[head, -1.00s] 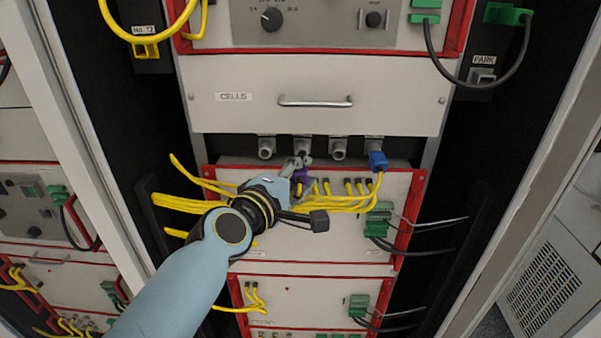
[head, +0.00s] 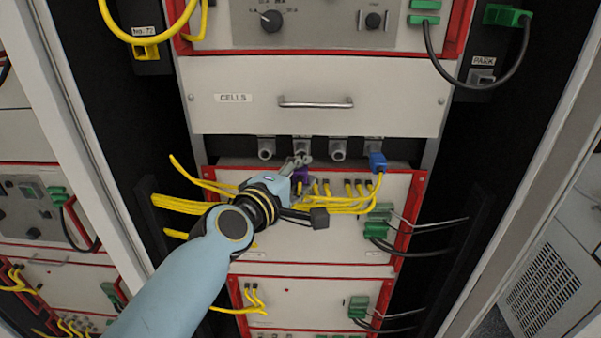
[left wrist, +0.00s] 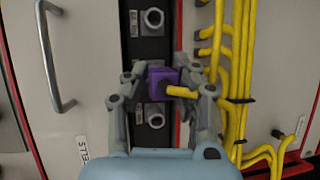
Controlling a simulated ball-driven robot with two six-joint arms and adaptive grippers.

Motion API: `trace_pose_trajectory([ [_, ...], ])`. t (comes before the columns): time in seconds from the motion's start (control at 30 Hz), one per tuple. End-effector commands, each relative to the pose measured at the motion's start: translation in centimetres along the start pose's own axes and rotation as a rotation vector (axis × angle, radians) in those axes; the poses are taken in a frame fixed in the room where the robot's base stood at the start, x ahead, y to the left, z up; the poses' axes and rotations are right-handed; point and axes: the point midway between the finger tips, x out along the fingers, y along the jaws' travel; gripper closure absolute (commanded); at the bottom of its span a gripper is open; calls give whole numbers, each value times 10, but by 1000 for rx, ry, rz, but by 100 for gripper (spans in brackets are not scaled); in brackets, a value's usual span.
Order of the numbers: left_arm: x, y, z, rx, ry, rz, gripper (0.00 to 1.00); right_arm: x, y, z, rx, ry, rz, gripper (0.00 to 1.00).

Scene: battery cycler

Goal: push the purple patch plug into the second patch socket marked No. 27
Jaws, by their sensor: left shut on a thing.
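The purple patch plug (head: 301,175) is held by my left gripper (head: 299,163), just below the second socket from the left (head: 302,146) in the head view. In the left wrist view the plug (left wrist: 163,82) sits between the two fingers of my left gripper (left wrist: 168,78), with its yellow cable running to the right. The plug largely hides the socket behind it there, so I cannot tell whether they touch. Neighbouring sockets show at the top (left wrist: 152,18) and below (left wrist: 154,116). I cannot read any No. 27 mark. My right gripper is not in view.
A blue plug (head: 377,162) is at the rightmost socket. Yellow cables (head: 345,203) crowd the red-edged panel just below. The CELLS drawer with its handle (head: 316,103) is above the sockets. Green connectors (head: 378,222) stand at the right.

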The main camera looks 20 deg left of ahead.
Motion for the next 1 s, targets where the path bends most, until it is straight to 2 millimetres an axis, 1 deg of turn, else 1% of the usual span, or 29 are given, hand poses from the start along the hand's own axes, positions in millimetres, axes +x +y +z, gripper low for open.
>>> trace_pose_trajectory([
  [1.0, 10, 2, -6, 0, 1, 1, 96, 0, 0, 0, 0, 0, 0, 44],
])
